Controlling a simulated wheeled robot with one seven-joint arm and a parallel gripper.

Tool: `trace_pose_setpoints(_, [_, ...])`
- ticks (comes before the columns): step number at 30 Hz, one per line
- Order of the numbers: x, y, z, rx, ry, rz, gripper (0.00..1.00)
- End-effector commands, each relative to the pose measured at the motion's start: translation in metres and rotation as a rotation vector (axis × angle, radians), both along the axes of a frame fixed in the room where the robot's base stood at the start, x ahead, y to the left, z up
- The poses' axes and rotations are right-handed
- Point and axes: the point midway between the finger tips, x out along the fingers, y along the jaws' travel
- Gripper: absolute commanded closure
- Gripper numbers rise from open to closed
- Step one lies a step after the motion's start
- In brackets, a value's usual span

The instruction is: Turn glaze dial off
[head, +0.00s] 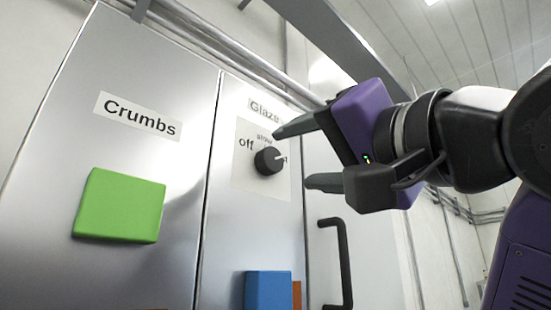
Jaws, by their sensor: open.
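The glaze dial (268,161) is a black round knob on a pale plate (246,185) under the "Glaze" label (264,110). The plate reads "off" at the left, a small word above the knob, and a mark at the right that is partly hidden. The knob's light pointer line is directed to the right, away from "off". My gripper (298,155) is open and empty. Its two dark fingers stand one above the other, to the right of the knob in the picture. Whether the fingertips touch the panel cannot be told.
A green block-like pad (119,206) sits on the left panel under the "Crumbs" label (137,116). A blue block (268,291) is below the dial, with an orange piece (297,294) beside it. A black handle (345,265) is at the lower right. Pipes run along the top.

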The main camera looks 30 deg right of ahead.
Motion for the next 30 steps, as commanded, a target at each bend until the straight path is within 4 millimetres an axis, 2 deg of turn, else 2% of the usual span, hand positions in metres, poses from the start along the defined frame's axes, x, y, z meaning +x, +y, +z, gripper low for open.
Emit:
trace_pose_setpoints(6, [0.033,0.000,0.013,0.001,0.004,-0.003,0.39])
trace_pose_setpoints(12, [0.057,0.002,0.020,-0.001,0.001,-0.002,0.39])
trace_pose_setpoints(18, [0.067,0.003,0.021,-0.001,0.000,0.000,0.39])
trace_pose_setpoints(25, [0.067,0.003,0.020,-0.001,0.000,0.000,0.39])
trace_pose_setpoints(30, [0.067,0.003,0.021,-0.001,-0.001,0.000,0.73])
